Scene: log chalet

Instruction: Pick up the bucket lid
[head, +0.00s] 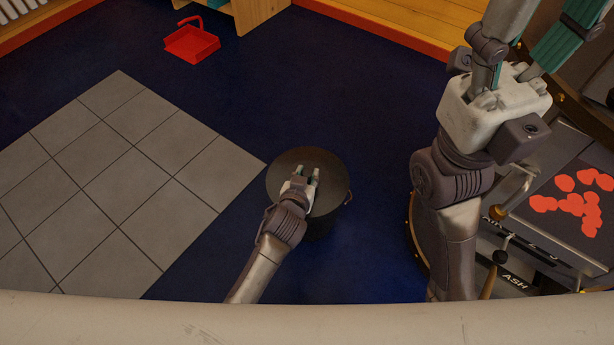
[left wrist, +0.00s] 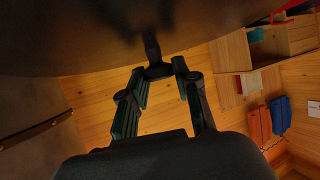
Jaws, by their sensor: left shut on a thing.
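The bucket lid (head: 283,168) is a dark, round disc at the centre of the head view. The dark bucket (head: 320,226) is below it and mostly hidden; I cannot tell whether any gap lies between them. My left gripper (head: 303,171) is above the lid, shut on its small dark handle (left wrist: 152,50). In the left wrist view the fingers (left wrist: 158,76) are on both sides of the handle, and the lid's dark surface (left wrist: 90,30) fills the top. My right gripper (head: 550,12) is raised at the upper right, fingers spread, tips near the frame's top edge.
A stove (head: 545,235) with glowing embers and an ash drawer stands at the right. Grey floor tiles (head: 115,175) lie to the left. A red dustpan (head: 192,43) lies at the back by a wooden shelf. Blue floor around the bucket is clear.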

